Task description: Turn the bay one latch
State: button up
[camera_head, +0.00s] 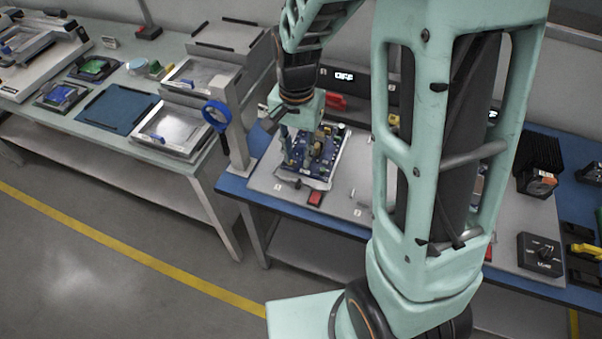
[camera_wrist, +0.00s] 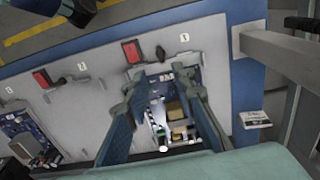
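The bay one latch (camera_wrist: 160,53) is a small dark knob between a red block (camera_wrist: 131,52) and the label 1 (camera_wrist: 184,38) in the wrist view. It sits at the front edge of a bay holding a blue circuit board (camera_wrist: 170,112). My gripper (camera_wrist: 161,82) is open, its two blue-grey fingers spread over the board. The latch shows just beyond and between the fingertips, apparently untouched. In the head view my gripper (camera_head: 302,150) hangs over the board (camera_head: 318,152), and the red block (camera_head: 315,198) shows at the front. The latch's exact angle is hard to tell.
A second bay with a red block (camera_wrist: 41,78) and its own dark knob (camera_wrist: 62,81) lies beside bay one. A grey post with a blue ring (camera_head: 215,115) stands close left of the bay. A dark knob box (camera_head: 541,255) sits far right.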

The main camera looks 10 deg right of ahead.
aim_at(298, 182)
notch_tip(298, 182, down, 10)
dwell(0.4)
jog(key=shift+c, duration=0.3)
grip_shut()
